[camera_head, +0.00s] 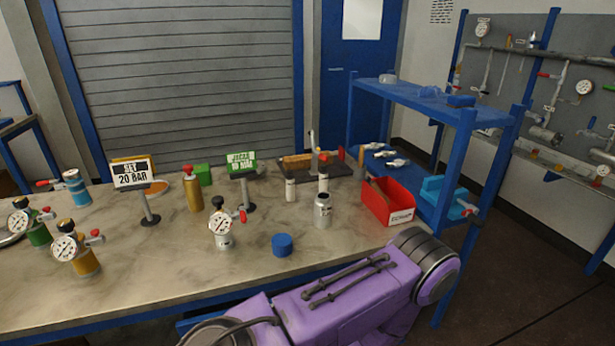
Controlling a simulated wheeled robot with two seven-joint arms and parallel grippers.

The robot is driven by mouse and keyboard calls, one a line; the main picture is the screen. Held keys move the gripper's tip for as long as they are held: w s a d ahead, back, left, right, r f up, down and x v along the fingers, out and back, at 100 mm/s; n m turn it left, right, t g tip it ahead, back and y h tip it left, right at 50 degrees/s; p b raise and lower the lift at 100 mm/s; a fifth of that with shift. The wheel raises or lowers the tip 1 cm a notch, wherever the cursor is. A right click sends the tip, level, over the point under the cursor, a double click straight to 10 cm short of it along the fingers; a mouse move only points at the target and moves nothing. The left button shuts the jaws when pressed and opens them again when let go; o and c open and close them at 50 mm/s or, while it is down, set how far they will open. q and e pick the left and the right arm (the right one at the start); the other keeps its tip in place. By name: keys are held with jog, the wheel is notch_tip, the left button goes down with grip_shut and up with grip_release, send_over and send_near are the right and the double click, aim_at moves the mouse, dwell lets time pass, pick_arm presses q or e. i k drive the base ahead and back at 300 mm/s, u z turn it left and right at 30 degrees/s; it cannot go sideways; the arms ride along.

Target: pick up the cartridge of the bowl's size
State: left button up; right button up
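A grey metal canister (323,210), which may be the bowl, stands upright on the bench at centre right. A small white cylinder (291,190) stands just left of it, apart from it. Another white cylinder (323,182) stands behind the canister, its lower part hidden by it. Both look like cartridges; the size match is too small to tell. A blue round cap or cup (282,245) sits on the bench in front. One purple arm of mine crosses the lower edge of the picture. Neither gripper shows.
A red bin (388,201) stands at the bench's right end beside a blue shelf (430,95). Gauged vessels (222,228), a bronze bottle (193,188) and sign stands (149,208) occupy the left and middle. A dark tray (338,168) lies behind.

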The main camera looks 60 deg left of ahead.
aim_at(324, 172)
jog(key=u, duration=1.6)
